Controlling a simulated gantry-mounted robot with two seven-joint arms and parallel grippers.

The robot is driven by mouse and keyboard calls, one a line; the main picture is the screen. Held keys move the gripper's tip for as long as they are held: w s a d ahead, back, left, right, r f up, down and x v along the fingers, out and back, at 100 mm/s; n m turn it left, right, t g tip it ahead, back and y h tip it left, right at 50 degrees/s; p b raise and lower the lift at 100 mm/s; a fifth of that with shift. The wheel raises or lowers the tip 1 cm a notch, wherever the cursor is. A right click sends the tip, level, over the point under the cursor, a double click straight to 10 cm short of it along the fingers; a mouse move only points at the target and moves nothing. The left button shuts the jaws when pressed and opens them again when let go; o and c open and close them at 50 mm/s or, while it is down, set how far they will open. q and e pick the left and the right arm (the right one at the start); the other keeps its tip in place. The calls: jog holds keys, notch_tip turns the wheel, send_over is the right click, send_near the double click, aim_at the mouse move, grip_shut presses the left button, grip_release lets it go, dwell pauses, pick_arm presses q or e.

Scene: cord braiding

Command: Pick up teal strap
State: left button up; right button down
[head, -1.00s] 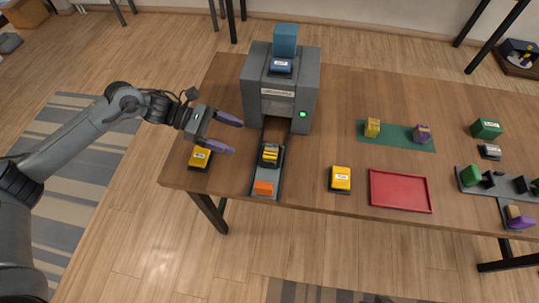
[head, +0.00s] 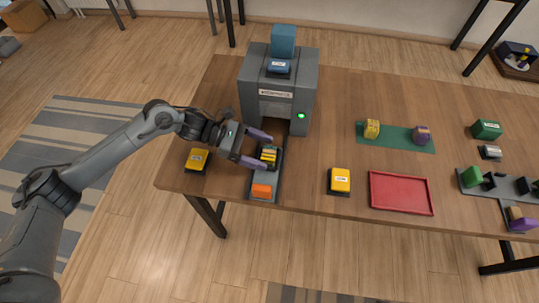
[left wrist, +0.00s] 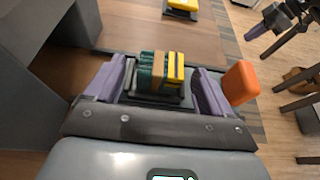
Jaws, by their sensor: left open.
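The teal strap appears as dark teal bands (left wrist: 146,70) on a small bundle, beside a tan band and a yellow part, in the left wrist view. The bundle (head: 269,154) sits in a dark cradle on the grey track in front of the machine. My left gripper (head: 267,151) is open, with its purple fingers on either side of the bundle. In the left wrist view the fingers stand left and right of the cradle, with gaps to the bands. A dark arm end with purple parts, seemingly my right gripper (left wrist: 262,24), shows small at the upper right there.
An orange block (head: 262,191) stands at the track's near end. The grey machine (head: 250,75) with a green light rises behind. Yellow-topped boxes stand left (head: 197,159) and right (head: 339,180) of the track. A red tray (head: 401,193) lies further right.

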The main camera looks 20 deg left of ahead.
pick_arm(q)
jog(key=c, duration=1.2)
jog(key=shift+r, duration=0.1)
jog(key=shift+c, duration=0.2)
